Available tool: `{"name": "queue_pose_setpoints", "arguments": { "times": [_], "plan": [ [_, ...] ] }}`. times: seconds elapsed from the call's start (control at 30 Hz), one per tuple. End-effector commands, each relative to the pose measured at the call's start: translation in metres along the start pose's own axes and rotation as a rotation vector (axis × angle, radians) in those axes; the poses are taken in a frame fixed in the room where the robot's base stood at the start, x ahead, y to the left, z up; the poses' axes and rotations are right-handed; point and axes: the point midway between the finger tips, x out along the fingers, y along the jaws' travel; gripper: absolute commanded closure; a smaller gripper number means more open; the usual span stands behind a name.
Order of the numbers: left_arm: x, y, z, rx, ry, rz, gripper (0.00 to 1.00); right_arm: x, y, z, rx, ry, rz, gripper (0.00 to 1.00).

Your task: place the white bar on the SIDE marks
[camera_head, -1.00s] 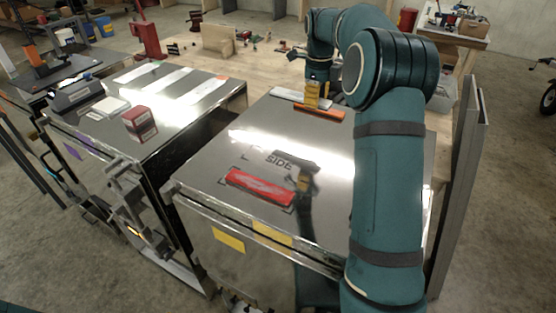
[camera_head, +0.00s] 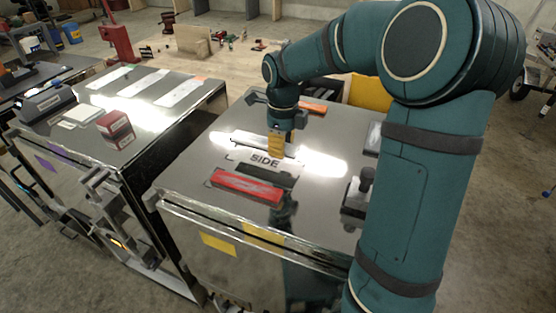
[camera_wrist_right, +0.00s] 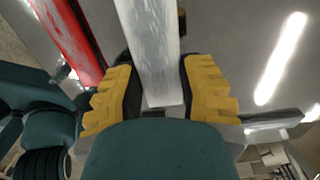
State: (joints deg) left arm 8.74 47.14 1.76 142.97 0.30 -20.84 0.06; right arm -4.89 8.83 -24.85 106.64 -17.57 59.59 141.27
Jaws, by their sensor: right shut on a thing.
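My right gripper (camera_head: 276,146) is above the metal top, behind the red bar, its yellow fingers pointing down. In the right wrist view it is shut on the white bar (camera_wrist_right: 150,50), which runs up between the yellow fingers. In the head view the bar is hard to separate from the glare around the fingers. The black SIDE lettering (camera_head: 266,161) shows on the shiny top, just in front of the gripper. I cannot tell whether the bar touches the top. The left gripper is not in view.
The red bar (camera_head: 247,186) lies near the front edge, in front of the lettering. An orange bar (camera_head: 313,107) lies at the back. A dark knobbed fixture (camera_head: 358,195) stands at the right. A neighbouring top holds a red box (camera_head: 115,129) and several pale plates.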

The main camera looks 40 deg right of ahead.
Motion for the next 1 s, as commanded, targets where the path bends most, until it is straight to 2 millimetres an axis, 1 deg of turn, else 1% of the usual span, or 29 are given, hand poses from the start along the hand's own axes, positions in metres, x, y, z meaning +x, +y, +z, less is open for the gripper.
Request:
{"name": "queue_pose_setpoints", "arguments": {
  "times": [0.03,0.23,0.4,0.47,0.73,0.87,0.9,0.93,1.0],
  "plan": [
    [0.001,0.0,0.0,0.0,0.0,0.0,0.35,0.007,0.0,0.0,0.0,0.001,0.001,0.95],
    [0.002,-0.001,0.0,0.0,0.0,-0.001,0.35,0.02,0.0,0.0,0.0,0.0,0.001,0.95],
    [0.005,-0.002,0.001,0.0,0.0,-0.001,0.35,0.044,0.0,0.0,0.0,0.001,0.002,0.95],
    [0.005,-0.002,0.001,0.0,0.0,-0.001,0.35,0.049,0.0,0.0,0.0,0.001,0.001,0.95],
    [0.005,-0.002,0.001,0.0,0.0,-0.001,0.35,0.05,0.0,0.001,-0.001,-0.002,-0.001,0.95],
    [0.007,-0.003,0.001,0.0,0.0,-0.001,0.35,0.054,0.0,0.0,-0.001,-0.001,0.0,0.95],
    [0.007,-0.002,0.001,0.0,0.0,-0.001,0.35,0.053,0.0,0.0,-0.001,-0.001,0.0,0.47],
    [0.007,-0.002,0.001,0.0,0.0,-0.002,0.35,0.053,0.0,0.0,-0.001,-0.001,0.0,0.37],
    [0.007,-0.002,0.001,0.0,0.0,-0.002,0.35,0.053,0.0,0.0,-0.001,-0.001,0.0,0.35]
  ]
}}
